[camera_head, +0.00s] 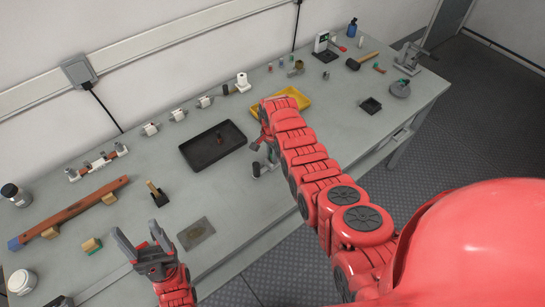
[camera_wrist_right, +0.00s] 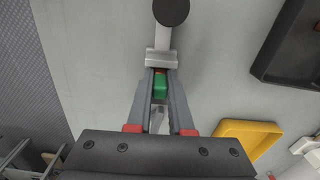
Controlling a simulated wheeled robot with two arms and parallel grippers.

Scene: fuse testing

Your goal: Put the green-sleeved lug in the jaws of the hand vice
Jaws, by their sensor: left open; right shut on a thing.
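The green-sleeved lug (camera_wrist_right: 160,91) is between the fingers of my right gripper (camera_wrist_right: 160,80), which is shut on it in the right wrist view. A grey metal block with a bar and a round black knob, which looks like the hand vice (camera_wrist_right: 162,57), lies just beyond the fingertips. The lug's far end is close to this block; I cannot tell whether it is inside the jaws. My left gripper (camera_head: 143,247) is open and empty at the front left.
A black tray (camera_head: 190,161) holds a small dark item, left of my right gripper. A yellow tray (camera_head: 303,97) lies behind my right arm. A flat grey plate (camera_head: 196,233) lies near the front edge. A long brown bar (camera_head: 75,208) lies at the left.

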